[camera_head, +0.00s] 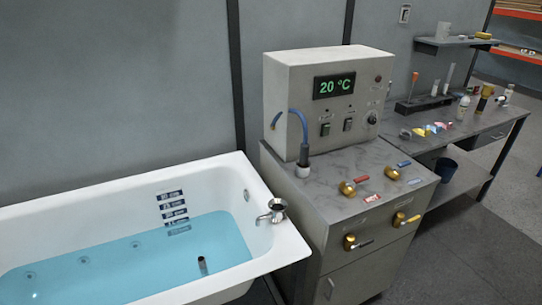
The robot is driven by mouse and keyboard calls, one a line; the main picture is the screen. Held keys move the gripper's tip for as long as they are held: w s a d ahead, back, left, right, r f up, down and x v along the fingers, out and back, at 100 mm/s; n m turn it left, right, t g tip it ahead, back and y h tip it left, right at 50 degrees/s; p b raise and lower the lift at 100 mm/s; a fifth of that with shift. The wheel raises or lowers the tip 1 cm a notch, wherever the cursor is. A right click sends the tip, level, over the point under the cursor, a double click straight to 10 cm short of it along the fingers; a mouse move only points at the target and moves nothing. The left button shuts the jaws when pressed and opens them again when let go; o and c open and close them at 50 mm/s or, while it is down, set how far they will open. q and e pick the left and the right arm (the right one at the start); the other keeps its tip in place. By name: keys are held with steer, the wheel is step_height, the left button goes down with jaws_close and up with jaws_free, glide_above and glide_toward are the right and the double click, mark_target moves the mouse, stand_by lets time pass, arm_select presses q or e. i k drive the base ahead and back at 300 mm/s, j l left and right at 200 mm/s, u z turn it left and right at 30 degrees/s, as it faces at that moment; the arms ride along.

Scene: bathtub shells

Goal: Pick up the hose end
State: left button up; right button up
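A blue hose (297,117) comes out of the side of a grey control box (290,75) and bends down. Its dark end (304,154) stands upright in a white holder (302,171) on the grey cabinet top, near the left edge. Neither of my grippers shows in the head view, so nothing is seen touching the hose.
A white bathtub (100,189) with blue water is at left, with a chrome faucet (270,212) on its rim. Brass valves (347,188) sit on the cabinet (325,208). A cluttered workbench (500,113) and dark bucket (446,169) are at right. Floor shows at lower right.

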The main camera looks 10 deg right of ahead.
mark_target(304, 147)
steer(key=i+l+u, duration=0.1)
steer(key=l+u, duration=0.2)
steer(key=i+l+u, duration=0.1)
steer(key=l+u, duration=0.15)
steer(key=l, duration=0.25)
steer(key=l+u, duration=0.3)
steer(key=i+l, duration=0.05)
steer(key=l, duration=0.05)
